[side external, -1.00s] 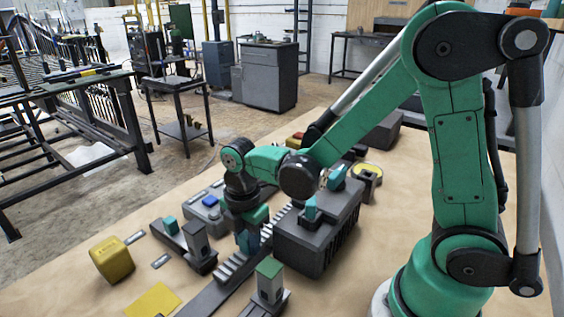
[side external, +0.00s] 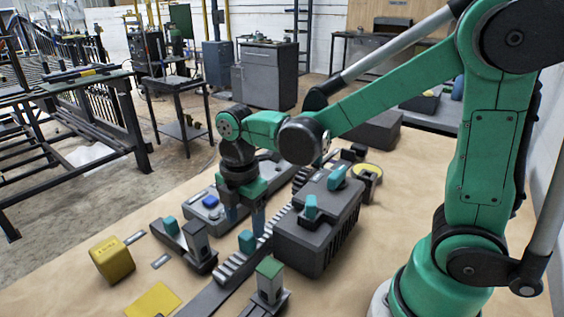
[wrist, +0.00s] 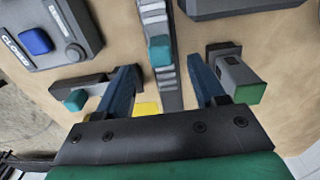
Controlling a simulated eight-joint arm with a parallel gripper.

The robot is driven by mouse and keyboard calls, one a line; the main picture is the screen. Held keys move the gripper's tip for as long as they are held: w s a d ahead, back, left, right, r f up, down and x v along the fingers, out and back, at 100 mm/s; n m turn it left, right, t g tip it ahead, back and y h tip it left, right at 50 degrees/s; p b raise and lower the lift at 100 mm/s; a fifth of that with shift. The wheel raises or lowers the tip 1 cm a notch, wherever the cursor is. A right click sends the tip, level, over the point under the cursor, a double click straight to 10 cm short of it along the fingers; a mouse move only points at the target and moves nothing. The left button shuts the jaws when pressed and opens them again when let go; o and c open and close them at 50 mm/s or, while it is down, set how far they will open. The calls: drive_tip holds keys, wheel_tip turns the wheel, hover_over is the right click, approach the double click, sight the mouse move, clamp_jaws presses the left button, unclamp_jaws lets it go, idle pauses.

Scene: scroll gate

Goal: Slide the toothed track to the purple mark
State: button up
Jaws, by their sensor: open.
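The toothed track (side external: 229,268) is a long grey rail with pale teeth, running diagonally across the table. It also runs down the top middle of the wrist view (wrist: 156,18). A teal knob (side external: 246,241) stands on it and shows between my fingers in the wrist view (wrist: 160,50). My gripper (side external: 245,222) is open and empty above the track, its fingers on either side of the knob and apart from it. I cannot make out a purple mark in either view.
A dark grey housing (side external: 305,247) with teal levers stands right of the track. A green-topped post (side external: 269,285) is in front. Left are a teal-tabbed block (side external: 190,245), a blue-button box (side external: 205,214), a yellow block (side external: 111,259) and a flat yellow square (side external: 153,300).

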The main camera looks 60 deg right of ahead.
drive_tip(key=shift+r, duration=0.35)
drive_tip(key=shift+c, duration=1.1)
drive_tip(key=a, duration=0.1)
drive_tip(key=a+r, duration=0.1)
drive_tip(key=a, duration=0.1)
drive_tip(key=shift+w+a+r+h, duration=0.1)
drive_tip(key=shift+w+r+h, duration=0.25)
drive_tip(key=shift+w+h, duration=0.05)
drive_tip(key=c, duration=0.7)
drive_tip(key=a+r, duration=0.1)
drive_tip(key=a, duration=0.1)
drive_tip(key=a+r+h, duration=0.1)
drive_tip(key=a, duration=0.1)
drive_tip(key=a+r+h, duration=0.1)
drive_tip(key=a, duration=0.1)
drive_tip(key=shift+a+r, duration=0.2)
drive_tip(key=shift+r, duration=0.1)
clamp_jaws()
drive_tip(key=x, duration=0.9)
drive_tip(key=shift+d+f, duration=0.1)
drive_tip(key=shift+f, duration=0.25)
drive_tip(key=d, duration=0.3)
drive_tip(key=shift+d, duration=0.55)
